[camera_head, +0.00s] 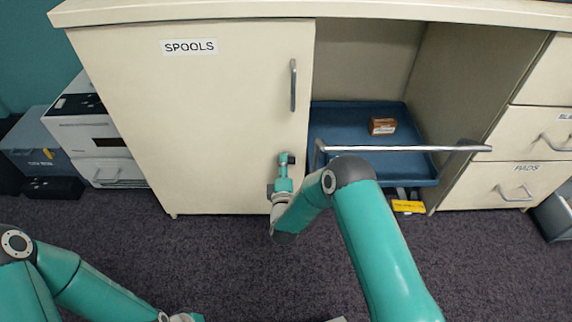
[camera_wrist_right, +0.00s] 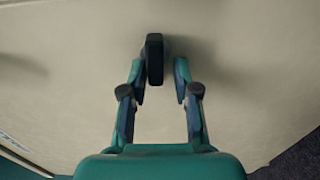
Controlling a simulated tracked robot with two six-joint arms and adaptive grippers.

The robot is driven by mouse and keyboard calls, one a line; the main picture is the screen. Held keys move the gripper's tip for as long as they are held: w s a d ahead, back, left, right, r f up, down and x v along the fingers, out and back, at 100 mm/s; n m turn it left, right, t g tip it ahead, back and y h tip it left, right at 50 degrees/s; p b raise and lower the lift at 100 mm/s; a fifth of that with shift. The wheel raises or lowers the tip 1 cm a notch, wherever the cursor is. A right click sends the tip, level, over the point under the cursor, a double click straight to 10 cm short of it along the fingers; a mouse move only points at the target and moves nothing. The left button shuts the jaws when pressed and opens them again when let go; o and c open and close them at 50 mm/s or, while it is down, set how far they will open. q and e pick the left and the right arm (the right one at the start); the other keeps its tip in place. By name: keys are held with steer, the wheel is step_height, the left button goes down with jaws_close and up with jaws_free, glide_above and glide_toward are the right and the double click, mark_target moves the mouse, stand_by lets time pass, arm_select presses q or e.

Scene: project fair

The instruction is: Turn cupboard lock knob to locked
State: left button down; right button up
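The cupboard door labelled SPOOLS (camera_head: 190,110) is closed, with a vertical metal handle (camera_head: 293,85) near its right edge. The lock knob, a small dark bar (camera_wrist_right: 155,58), stands out from the door; its long side runs up and down in the right wrist view. In the head view it is small and mostly hidden by my right gripper (camera_head: 285,160), low near the door's right edge. In the wrist view my right gripper (camera_wrist_right: 160,78) is open, the knob between its fingertips, close to the left one, with a gap on the right.
Right of the door is an open bay with a blue tray (camera_head: 330,115) holding a small brown box (camera_head: 382,126). A long metal bar (camera_head: 405,149) crosses in front. Drawers (camera_head: 535,132) are at the right. A printer (camera_head: 85,120) stands left.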

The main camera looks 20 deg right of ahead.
steer(key=shift+o, duration=0.4)
steer(key=shift+r, duration=0.1)
steer(key=v, duration=1.2)
steer(key=shift+d, duration=0.1)
